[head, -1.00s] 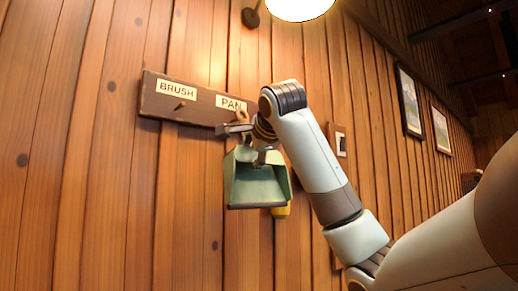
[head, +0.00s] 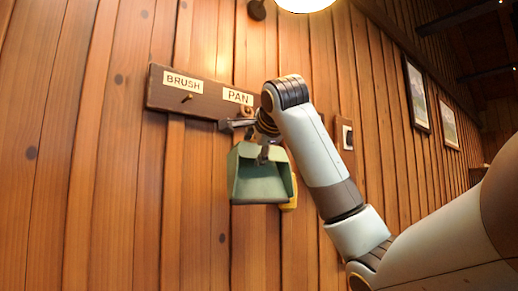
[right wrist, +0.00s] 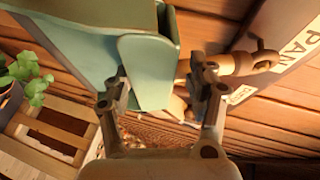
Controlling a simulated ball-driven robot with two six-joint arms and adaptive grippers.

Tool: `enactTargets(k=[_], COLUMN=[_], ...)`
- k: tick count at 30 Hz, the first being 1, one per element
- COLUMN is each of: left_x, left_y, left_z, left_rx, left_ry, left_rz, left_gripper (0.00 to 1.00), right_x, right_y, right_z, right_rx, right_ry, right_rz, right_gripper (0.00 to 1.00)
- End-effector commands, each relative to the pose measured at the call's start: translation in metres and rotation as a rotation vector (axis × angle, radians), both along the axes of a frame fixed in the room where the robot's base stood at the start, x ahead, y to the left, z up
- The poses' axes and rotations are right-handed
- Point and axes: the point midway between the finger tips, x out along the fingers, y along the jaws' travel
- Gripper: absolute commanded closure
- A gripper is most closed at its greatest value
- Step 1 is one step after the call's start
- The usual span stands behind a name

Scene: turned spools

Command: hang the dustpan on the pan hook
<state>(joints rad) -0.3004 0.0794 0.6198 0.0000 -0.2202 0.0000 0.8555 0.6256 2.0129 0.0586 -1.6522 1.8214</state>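The green dustpan (head: 262,182) is up against the plank wall, just below the hook board (head: 208,101), with its open side facing the head camera. My right gripper (head: 264,148) is at its top, and its fingers are on either side of a green part of the dustpan (right wrist: 150,72) in the right wrist view. In the right wrist view a wooden peg (right wrist: 245,64) sticks out close to the right finger. I cannot tell whether dustpan and hook touch. My left gripper is out of view.
The BRUSH peg (head: 187,97) is empty. A yellow thing (head: 291,192) shows partly behind the dustpan. A switch plate (head: 346,138) and framed pictures (head: 417,95) are on the wall to the right. A potted plant (right wrist: 22,78) and a slatted wooden piece (right wrist: 55,125) lie below.

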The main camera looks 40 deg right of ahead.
Motion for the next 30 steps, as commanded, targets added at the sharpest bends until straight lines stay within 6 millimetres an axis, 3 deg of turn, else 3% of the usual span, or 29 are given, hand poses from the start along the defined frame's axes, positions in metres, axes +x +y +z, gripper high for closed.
enactTargets(k=[1, 3, 13, 24, 30], left_x=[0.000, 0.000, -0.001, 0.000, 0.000], left_y=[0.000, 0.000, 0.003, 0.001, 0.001], left_z=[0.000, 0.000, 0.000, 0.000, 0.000], left_rx=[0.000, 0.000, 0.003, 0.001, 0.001], left_ry=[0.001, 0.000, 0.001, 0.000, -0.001], left_rz=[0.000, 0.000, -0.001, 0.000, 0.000], left_gripper=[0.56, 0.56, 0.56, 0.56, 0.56], right_x=[0.000, 0.000, -0.003, -0.051, -0.062], right_y=[0.000, 0.000, 0.002, 0.032, 0.038], right_z=[0.000, -0.001, -0.002, 0.015, 0.018], right_rx=[0.000, 0.001, 0.004, 0.002, 0.003], right_ry=[0.001, 0.001, 0.006, 0.000, 0.003], right_rz=[0.000, -0.001, -0.003, 0.000, -0.001], right_gripper=[0.35, 0.26, 0.25, 0.25, 0.25])
